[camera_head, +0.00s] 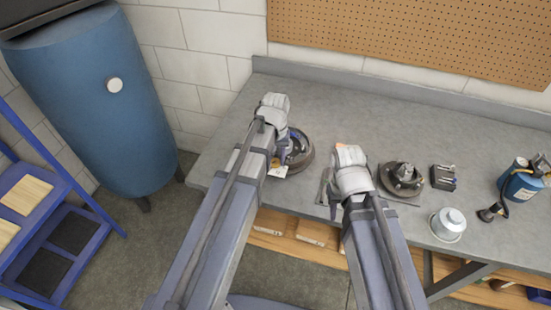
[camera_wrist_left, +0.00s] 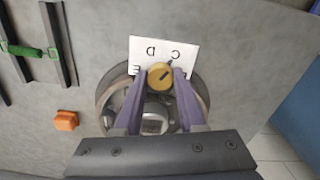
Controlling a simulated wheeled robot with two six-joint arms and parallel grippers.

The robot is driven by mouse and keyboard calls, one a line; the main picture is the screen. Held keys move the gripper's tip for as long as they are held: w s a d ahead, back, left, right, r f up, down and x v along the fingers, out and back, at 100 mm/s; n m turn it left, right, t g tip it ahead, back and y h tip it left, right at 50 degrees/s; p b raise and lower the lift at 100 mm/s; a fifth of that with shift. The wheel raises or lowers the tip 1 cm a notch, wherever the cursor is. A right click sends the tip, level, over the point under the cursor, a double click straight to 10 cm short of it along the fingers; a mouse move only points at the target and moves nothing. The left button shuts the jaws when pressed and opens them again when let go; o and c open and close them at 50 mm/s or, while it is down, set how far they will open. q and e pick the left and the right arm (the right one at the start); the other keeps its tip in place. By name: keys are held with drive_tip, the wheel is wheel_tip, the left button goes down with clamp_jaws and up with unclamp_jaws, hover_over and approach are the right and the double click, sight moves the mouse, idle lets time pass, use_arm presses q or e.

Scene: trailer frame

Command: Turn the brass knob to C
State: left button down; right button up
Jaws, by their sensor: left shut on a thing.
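The brass knob (camera_wrist_left: 160,76) sits between the two purple fingers of my left gripper (camera_wrist_left: 160,88) in the left wrist view; the fingers are shut on its sides. A dark mark on the knob slants up and right, toward the tick by the letter C. A white card (camera_wrist_left: 150,48) behind it carries letters that appear upside down, with D, C and part of an E readable. In the head view the card (camera_head: 278,171) shows beside my left gripper (camera_head: 284,150), while the knob is hidden. My right gripper (camera_head: 334,205) is over the bench edge; its jaw opening is unclear.
A round drum-like part (camera_head: 302,150) lies under my left gripper on the grey bench (camera_head: 345,110). A hub (camera_head: 402,178), dark block (camera_head: 443,177), white canister (camera_head: 448,225) and blue torch bottle (camera_head: 520,184) stand to the right. An orange block (camera_wrist_left: 67,121) lies left in the wrist view.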

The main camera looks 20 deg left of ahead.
sight(275, 161)
idle(0.3)
use_arm(q)
drive_tip(key=shift+c, duration=2.4)
unclamp_jaws()
drive_tip(key=shift+r, duration=0.1)
wheel_tip(275, 161, up, 8)
drive_tip(key=p, duration=0.8)
drive_tip(key=shift+f, duration=0.2)
